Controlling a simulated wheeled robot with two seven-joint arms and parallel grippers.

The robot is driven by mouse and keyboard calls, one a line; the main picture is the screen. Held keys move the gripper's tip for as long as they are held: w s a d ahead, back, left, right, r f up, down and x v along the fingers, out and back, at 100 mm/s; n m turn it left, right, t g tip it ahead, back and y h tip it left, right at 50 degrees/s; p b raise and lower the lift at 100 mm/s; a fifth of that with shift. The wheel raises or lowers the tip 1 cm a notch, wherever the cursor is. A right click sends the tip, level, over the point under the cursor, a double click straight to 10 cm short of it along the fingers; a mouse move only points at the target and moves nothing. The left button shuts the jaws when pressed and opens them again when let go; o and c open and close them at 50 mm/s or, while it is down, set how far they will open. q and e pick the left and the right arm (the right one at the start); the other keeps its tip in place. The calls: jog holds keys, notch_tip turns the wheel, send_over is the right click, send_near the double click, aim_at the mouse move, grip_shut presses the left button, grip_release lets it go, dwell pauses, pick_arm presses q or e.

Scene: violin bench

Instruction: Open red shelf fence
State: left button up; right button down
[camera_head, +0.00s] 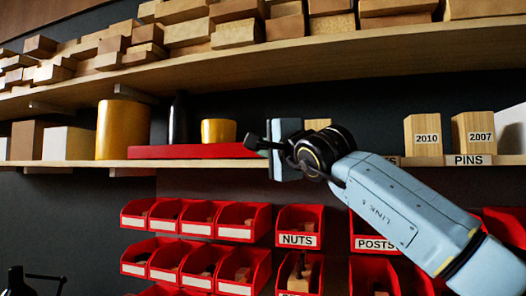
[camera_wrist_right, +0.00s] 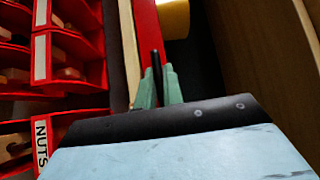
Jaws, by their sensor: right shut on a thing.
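The red shelf fence (camera_head: 190,151) is a long low red bar along the front of the middle shelf. Its right end meets my right gripper (camera_head: 257,143). In the right wrist view the fence (camera_wrist_right: 147,36) runs away from the gripper as a red strip. There the green fingers (camera_wrist_right: 159,85) of my right gripper are shut on a thin black piece (camera_wrist_right: 156,62) at the fence's near end. It looks like a handle, but I cannot tell how it joins the fence. My left gripper is not in view.
A yellow cylinder (camera_head: 124,130), a dark bottle (camera_head: 179,120) and a shorter yellow cylinder (camera_head: 218,131) stand behind the fence. Red bins (camera_head: 240,222) hang below the shelf. The upper shelf (camera_head: 300,62), loaded with wood blocks, overhangs. Labelled blocks (camera_head: 423,136) stand at right.

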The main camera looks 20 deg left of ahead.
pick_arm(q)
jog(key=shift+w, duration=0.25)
pick_arm(e)
jog(key=c, duration=1.8)
grip_release()
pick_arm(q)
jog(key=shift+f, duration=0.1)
pick_arm(e)
jog(key=shift+d, duration=0.1)
pick_arm(q)
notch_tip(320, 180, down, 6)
jog(key=b, duration=0.6)
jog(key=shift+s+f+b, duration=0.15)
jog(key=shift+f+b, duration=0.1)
jog(key=shift+b, duration=0.05)
pick_arm(e)
jog(key=v, duration=1.3)
